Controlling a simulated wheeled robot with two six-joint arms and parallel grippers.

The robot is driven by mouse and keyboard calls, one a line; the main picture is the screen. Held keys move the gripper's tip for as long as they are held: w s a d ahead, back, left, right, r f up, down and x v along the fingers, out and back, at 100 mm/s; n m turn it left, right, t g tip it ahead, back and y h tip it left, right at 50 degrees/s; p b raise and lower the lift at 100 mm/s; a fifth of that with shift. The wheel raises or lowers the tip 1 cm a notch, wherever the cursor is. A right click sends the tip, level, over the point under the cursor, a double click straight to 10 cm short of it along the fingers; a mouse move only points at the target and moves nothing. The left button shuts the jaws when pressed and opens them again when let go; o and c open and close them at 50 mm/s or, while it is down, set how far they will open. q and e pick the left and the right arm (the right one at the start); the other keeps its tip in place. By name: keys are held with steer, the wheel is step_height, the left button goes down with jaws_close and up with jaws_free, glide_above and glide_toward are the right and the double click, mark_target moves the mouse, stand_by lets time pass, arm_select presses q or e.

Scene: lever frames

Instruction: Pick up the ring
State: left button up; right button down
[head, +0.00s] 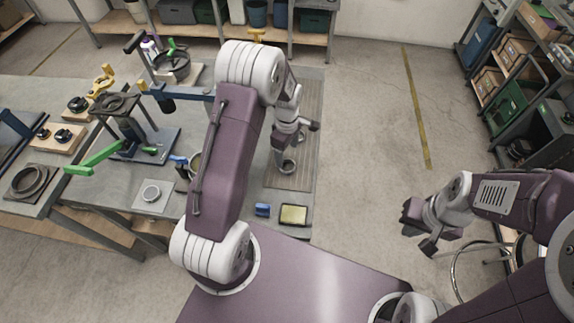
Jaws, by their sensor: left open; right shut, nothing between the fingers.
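Several ring-like things show, and I cannot tell which one the task means. A small pale ring (151,193) lies on a light square plate on the left bench. A larger dark ring (27,181) lies on a square base at the far left. A small round grey piece (288,167) is on the ribbed mat, just below my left gripper in the picture. My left gripper (296,133) is open and empty over that mat; whether it touches the piece is unclear. My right gripper (419,228) is shut and empty, off to the right above the floor.
The workbench (165,207) carries a lever frame with a green handle (92,159), yellow-handled fittings (101,83), a blue block (262,210) and a yellow-faced tray (294,215). My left arm hides part of the bench. Shelves (520,75) stand at right. Floor between is clear.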

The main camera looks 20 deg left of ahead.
mark_target(289, 168)
arm_select(q)
steer(key=shift+w+d+f, duration=0.15)
steer(key=shift+d+f, duration=0.15)
steer(key=shift+f, duration=0.3)
steer(key=shift+w+d+f, duration=0.15)
steer(key=shift+d+f, duration=0.1)
steer(key=shift+f, duration=0.35)
steer(key=shift+s+a+f+p, duration=0.1)
steer(key=shift+f+p, duration=0.2)
steer(key=shift+p, duration=0.1)
steer(key=f, duration=0.2)
steer(key=f+p, duration=0.1)
steer(key=f, duration=0.1)
steer(key=shift+s+a, duration=0.2)
steer(key=shift+w+d+f, duration=0.15)
steer(key=shift+f, duration=0.15)
steer(key=c, duration=1.5)
arm_select(e)
steer(key=shift+w+d+r, duration=0.15)
steer(key=shift+d+r, duration=0.05)
steer(key=shift+r, duration=0.3)
steer(key=shift+w+d+r, duration=0.1)
steer(key=shift+d+r, duration=0.05)
steer(key=shift+r, duration=0.35)
